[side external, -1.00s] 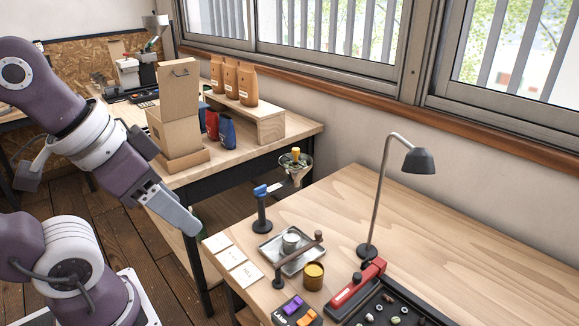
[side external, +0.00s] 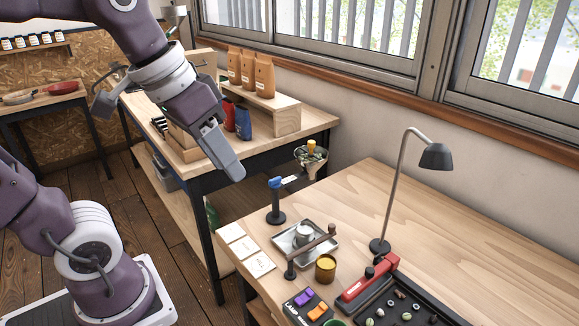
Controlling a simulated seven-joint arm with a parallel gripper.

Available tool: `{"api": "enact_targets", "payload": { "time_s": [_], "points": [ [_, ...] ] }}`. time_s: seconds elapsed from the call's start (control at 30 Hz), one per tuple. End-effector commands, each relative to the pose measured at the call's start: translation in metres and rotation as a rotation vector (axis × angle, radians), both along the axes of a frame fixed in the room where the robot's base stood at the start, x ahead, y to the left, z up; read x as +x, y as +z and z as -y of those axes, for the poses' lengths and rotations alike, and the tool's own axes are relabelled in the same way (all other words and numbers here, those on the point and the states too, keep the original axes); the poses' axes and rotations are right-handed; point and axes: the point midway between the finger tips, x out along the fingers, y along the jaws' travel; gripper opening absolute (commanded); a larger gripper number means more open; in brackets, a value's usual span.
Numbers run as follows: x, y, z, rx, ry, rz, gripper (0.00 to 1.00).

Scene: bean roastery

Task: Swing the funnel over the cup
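The funnel (side external: 311,167) is a bowl-like cone with dark contents and a yellow piece on top. It is held at the end of a thin arm from a blue-topped black post (side external: 276,202), out beyond the table's back-left edge. A small pale metal cup (side external: 303,233) stands on a metal tray (side external: 284,244) in front of the post; the funnel is not above it. My gripper (side external: 236,174) is in the air to the left of the post and funnel, pointing down and right, touching neither. Its fingers overlap from this side, so their gap is hidden.
A brown bar on a dark post (side external: 291,266) crosses the tray's front. A yellow-topped tin (side external: 325,268), white cards (side external: 246,248), a red-handled tool (side external: 369,280) and a lamp (side external: 434,157) share the table. The table's right half is mostly clear.

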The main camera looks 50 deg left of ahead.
Motion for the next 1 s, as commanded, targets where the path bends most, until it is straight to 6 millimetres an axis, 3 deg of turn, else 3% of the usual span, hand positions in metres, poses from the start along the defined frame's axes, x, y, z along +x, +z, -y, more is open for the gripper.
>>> {"api": "enact_targets", "payload": {
  "time_s": [0.03, 0.17, 0.27, 0.3, 0.4, 0.5, 0.6, 1.0],
  "points": [
    [0.035, 0.005, -0.015, -0.024, 0.022, -0.047, 0.35],
    [0.128, -0.005, -0.071, -0.06, 0.064, -0.139, 0.35],
    [0.189, -0.039, -0.126, -0.05, 0.082, -0.207, 0.35],
    [0.209, -0.059, -0.15, -0.038, 0.083, -0.235, 0.35],
    [0.245, -0.114, -0.201, 0.001, 0.059, -0.305, 0.35],
    [0.262, -0.161, -0.236, 0.035, 0.017, -0.36, 0.35],
    [0.269, -0.192, -0.254, 0.057, -0.019, -0.394, 0.35],
    [0.27, -0.26, -0.258, 0.062, -0.036, -0.408, 0.35]
  ]
}}
